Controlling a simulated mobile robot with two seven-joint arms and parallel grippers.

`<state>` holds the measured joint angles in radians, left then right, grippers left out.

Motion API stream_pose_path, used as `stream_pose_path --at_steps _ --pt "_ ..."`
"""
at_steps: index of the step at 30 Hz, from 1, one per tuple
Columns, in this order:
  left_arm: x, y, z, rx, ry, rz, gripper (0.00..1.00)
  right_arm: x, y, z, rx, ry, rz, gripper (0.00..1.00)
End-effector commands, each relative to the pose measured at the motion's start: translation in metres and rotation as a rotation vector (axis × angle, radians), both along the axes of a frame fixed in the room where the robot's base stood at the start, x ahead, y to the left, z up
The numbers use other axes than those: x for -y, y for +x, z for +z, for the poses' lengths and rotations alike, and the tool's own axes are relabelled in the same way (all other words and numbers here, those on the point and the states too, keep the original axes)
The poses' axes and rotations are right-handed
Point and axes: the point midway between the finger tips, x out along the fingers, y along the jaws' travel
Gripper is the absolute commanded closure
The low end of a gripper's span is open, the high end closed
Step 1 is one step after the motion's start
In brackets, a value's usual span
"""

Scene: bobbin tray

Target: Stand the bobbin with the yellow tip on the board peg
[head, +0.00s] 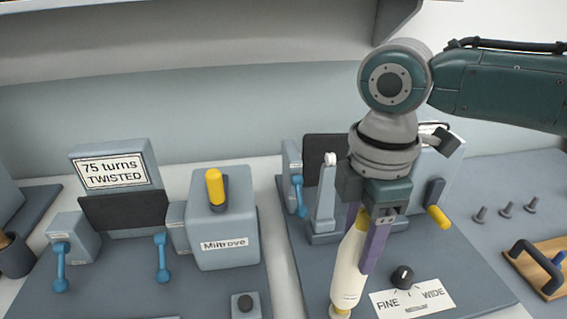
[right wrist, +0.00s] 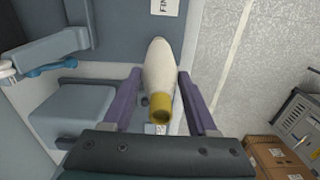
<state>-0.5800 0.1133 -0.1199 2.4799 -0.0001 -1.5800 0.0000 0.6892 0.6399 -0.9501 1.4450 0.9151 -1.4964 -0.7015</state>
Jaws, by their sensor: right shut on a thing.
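The bobbin (head: 347,275) is cream with a yellow tip and hangs steeply, slightly tilted, in my right gripper (head: 356,250). Its yellow tip is up between the fingers, towards the palm; the lower end is near the bottom edge of the head view. In the right wrist view the bobbin (right wrist: 158,65) lies between the two purple fingers (right wrist: 158,80), with the yellow tip nearest the camera. A wooden board (head: 533,285) at the far right carries a black handle and a blue upright piece; I cannot tell if that is the peg. My left gripper is not in view.
A grey machine with a FINE/WIDE dial plate (head: 412,300) stands below and right of the bobbin. A Miltrove machine (head: 225,225) is at left. A yellow handle (head: 438,217) sticks out behind the gripper.

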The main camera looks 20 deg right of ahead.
Motion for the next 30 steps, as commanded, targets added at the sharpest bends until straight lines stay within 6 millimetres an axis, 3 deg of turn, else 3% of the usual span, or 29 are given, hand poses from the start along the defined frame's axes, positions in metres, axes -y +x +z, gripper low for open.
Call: stream_pose_path --at_steps 9,10,19,26,30 --pt "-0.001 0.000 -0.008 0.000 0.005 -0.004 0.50 0.000 0.000 -0.011 0.000 0.000 0.000 1.00" --pt "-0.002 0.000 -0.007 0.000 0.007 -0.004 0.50 0.000 0.000 -0.011 0.000 0.000 0.000 0.40" --pt "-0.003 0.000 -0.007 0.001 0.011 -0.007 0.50 0.000 0.000 -0.010 0.000 0.000 0.000 0.07" --pt "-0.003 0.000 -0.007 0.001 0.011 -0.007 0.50 0.000 0.000 -0.009 -0.001 0.000 0.000 0.07" --pt "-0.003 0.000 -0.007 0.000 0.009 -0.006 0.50 0.000 0.001 0.000 0.001 0.001 0.000 0.07"
